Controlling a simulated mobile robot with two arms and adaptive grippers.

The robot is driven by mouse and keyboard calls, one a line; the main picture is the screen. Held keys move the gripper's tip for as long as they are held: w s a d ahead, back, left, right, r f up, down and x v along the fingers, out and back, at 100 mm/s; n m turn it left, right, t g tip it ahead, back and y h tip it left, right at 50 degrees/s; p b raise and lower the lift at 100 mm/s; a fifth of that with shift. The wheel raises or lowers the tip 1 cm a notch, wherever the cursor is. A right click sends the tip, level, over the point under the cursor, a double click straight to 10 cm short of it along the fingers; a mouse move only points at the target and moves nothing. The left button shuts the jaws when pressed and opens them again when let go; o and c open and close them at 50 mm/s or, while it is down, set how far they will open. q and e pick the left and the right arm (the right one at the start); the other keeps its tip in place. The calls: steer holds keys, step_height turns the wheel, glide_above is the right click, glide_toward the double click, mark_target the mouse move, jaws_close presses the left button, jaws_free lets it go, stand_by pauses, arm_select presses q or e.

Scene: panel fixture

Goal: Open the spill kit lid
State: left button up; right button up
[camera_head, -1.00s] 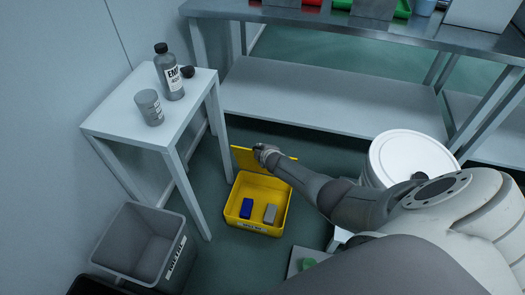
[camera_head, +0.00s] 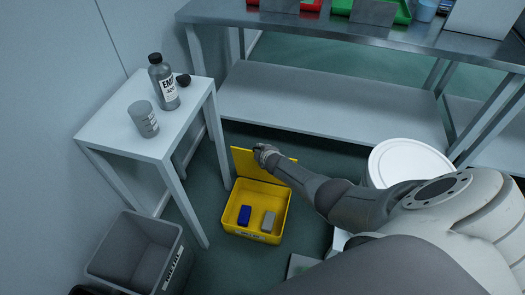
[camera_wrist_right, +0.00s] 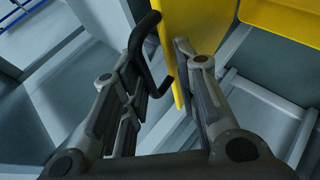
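The spill kit is an open yellow box (camera_head: 227,213) on the floor, with a blue block (camera_head: 244,215) and a grey block (camera_head: 269,222) inside. Its yellow lid (camera_head: 243,163) stands raised at the back of the box. My right gripper (camera_head: 262,152) is at the lid's upper edge and partly covers it. In the wrist view, the fingers of my right gripper (camera_wrist_right: 160,65) are apart. A black handle (camera_wrist_right: 137,45) and the lid's edge (camera_wrist_right: 178,60) show between them; I cannot tell whether the fingers touch either. My left gripper is not in view.
A small white table (camera_head: 110,135) with a bottle (camera_head: 165,85) and a grey cup (camera_head: 143,118) stands left. A grey bin (camera_head: 105,265) is at lower left. A shelved bench (camera_head: 330,110) is behind, and a white-lidded drum (camera_head: 400,160) is right.

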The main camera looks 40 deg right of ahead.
stand_by(0.4)
steer(key=v, duration=1.2)
stand_by(0.3)
steer(key=shift+s+f, duration=0.1)
steer(key=shift+f, duration=0.05)
stand_by(0.4)
